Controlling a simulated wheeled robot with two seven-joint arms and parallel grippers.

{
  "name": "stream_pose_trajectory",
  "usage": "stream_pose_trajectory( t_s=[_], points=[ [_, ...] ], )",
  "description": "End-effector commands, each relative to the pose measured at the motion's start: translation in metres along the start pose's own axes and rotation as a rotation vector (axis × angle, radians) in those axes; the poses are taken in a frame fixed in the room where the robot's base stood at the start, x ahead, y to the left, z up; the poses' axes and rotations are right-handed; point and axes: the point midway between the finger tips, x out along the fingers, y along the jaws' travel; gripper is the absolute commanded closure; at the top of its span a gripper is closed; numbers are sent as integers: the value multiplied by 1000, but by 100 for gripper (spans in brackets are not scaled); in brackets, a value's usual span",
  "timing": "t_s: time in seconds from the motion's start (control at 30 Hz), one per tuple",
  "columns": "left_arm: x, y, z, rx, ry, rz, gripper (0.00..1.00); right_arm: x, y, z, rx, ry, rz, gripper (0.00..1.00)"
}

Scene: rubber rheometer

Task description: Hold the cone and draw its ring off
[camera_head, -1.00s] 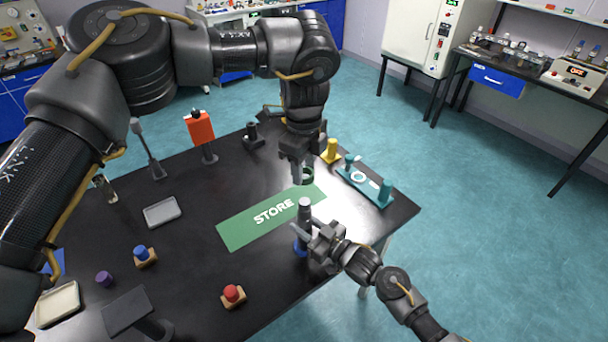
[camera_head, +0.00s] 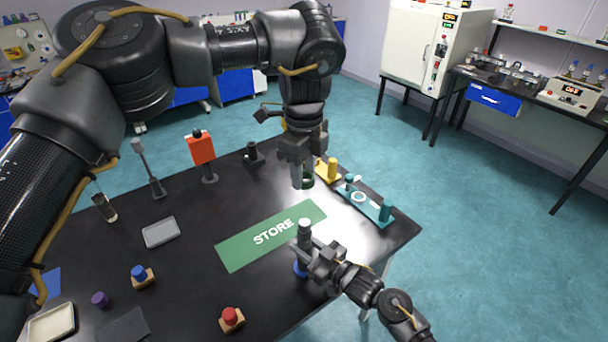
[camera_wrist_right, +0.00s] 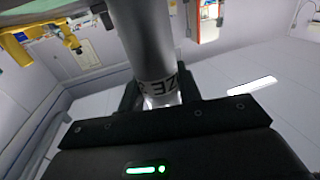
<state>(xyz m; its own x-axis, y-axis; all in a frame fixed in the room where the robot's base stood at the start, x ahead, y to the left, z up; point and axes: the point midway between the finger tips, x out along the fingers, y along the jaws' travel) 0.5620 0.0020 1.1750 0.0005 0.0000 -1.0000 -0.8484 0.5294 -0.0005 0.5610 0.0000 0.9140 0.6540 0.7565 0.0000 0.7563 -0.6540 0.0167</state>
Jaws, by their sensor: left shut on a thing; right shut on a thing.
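The cone (camera_head: 304,232) is a grey upright piece with a blue base (camera_head: 299,268), near the table's right front edge. My right gripper (camera_head: 311,252) is shut on it from the right. In the right wrist view, the cone's grey body (camera_wrist_right: 148,45) with dark lettering stands between the fingers (camera_wrist_right: 160,100). The ring (camera_head: 308,181) is dark green. My left gripper (camera_head: 301,180) is shut on it and holds it above the cone's top, with a visible gap between them. The fingers hide part of the ring.
A green STORE mat (camera_head: 235,251) lies left of the cone. A teal stand (camera_head: 386,212) and a yellow stand (camera_head: 332,168) are at the right rear. A red-topped block (camera_head: 231,318) is at the front. A grey tray (camera_head: 161,232) lies at left.

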Motion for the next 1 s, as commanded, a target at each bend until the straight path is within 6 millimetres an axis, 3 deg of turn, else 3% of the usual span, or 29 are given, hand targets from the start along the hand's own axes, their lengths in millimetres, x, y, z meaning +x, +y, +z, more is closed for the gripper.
stream_pose_trajectory(
  t_s=[0.37, 0.4, 0.57, 0.87, 1.0],
  points=[
    [0, 0, 0, 0, 0, 0, 84, 0, 0, 0, 0, -1, 0, 92],
    [0, 0, 0, 0, 0, 0, 84, 0, 0, 0, 0, -1, 0, 62],
    [0, 0, 0, 0, 0, 1, 84, 0, 0, 0, 0, -1, 0, 41],
    [0, 0, 0, 0, 0, 0, 84, -2, 0, 0, 0, -1, 0, 40],
    [0, 0, 0, 0, 0, 0, 84, -15, 0, 1, 0, -2, 1, 40]
  ],
)
